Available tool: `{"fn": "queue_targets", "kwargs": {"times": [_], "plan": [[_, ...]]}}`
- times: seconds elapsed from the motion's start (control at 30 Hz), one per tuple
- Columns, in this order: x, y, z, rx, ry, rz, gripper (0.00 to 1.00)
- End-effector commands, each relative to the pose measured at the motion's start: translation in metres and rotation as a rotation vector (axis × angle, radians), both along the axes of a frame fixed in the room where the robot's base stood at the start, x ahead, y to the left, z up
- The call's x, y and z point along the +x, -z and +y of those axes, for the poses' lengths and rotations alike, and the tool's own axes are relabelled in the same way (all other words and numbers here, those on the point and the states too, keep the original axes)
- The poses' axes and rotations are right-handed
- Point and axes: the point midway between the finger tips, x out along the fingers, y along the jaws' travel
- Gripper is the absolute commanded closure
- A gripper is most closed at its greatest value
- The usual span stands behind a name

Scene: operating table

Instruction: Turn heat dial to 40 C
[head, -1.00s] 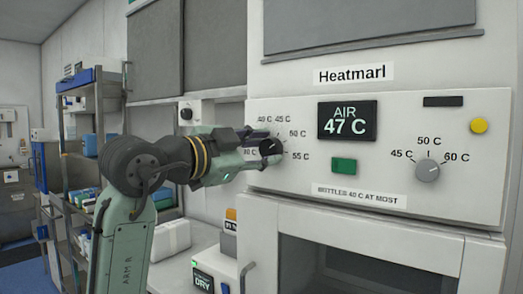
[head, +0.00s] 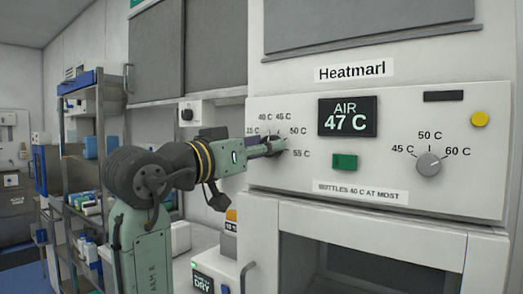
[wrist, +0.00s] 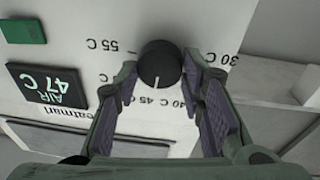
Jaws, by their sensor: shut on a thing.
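The heat dial (wrist: 160,64) is a black round knob with a white pointer line, on the left of the white panel. In the wrist view, which shows the panel upside down, the pointer points down towards the 45 C mark, near 40 C. My gripper (wrist: 160,78) is shut on the dial, with one finger on each side of it.
The display (head: 347,117) reads AIR 47 C. A green button (head: 345,162) and a second, grey dial (head: 428,164) are further right on the panel. A label (head: 360,191) reads bottles 40 C at most. A shelf rack (head: 85,150) stands at the left.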

Motion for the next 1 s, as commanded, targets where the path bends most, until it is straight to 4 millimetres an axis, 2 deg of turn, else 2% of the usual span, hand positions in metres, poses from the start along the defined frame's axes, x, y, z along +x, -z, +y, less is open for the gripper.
{"fn": "queue_targets", "kwargs": {"times": [0.5,1.0], "plan": [[-0.0001,-0.0006,0.0006,-0.302,-0.001,0.214,0.92],[0.0002,-0.0007,0.0011,-0.374,-0.002,0.266,0.92]]}}
